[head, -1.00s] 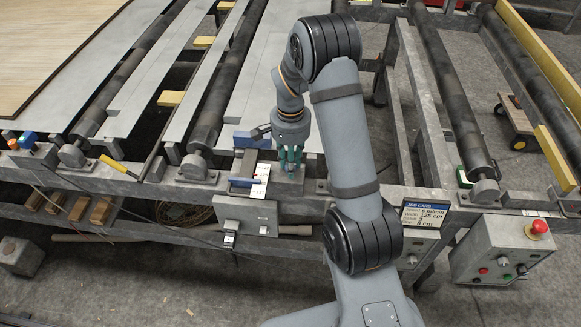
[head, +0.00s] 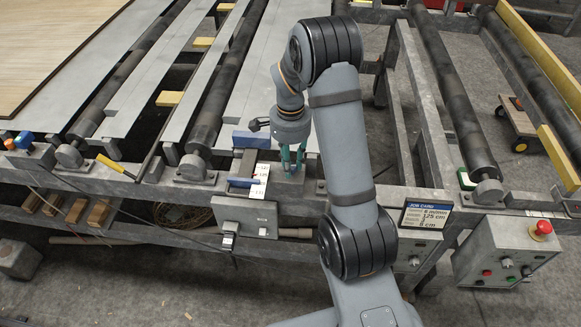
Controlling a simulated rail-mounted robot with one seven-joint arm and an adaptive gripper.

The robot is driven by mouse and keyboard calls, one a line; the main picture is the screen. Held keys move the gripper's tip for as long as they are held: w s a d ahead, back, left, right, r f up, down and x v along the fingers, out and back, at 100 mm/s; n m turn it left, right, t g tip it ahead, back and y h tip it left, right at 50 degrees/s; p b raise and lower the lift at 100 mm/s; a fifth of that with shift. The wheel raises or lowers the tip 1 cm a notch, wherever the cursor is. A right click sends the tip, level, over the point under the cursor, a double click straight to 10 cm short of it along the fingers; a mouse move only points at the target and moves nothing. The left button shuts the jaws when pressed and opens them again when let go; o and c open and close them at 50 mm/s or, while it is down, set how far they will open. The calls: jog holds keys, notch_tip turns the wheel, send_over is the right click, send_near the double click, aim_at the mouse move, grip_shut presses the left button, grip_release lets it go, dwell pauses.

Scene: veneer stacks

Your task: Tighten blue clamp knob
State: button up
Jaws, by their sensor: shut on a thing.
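My gripper (head: 292,164) points down over a grey block (head: 290,186) on the front beam of the frame. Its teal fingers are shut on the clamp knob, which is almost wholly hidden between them. Left of the fingers, a white scale strip (head: 262,176) with dark figures lies on the beam. A blue bar (head: 243,182) meets the strip from the left. A blue block (head: 250,139) sits behind the strip, close to the gripper's left side.
A job card (head: 427,216) stands right of my arm, near a control box (head: 498,254) with a red stop button (head: 541,229). Rollers (head: 452,95) and grey slats (head: 187,85) run back from the beam. A grey box (head: 243,215) hangs below the scale.

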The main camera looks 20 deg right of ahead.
jog(key=shift+f+m, duration=0.1)
jog(key=shift+m, duration=0.2)
jog(key=shift+m+b, duration=1.05)
jog(key=shift+m, duration=0.45)
jog(key=shift+m+b, duration=0.4)
jog(key=shift+m, duration=0.1)
jog(key=shift+m+b, duration=0.55)
jog(key=shift+m, duration=0.65)
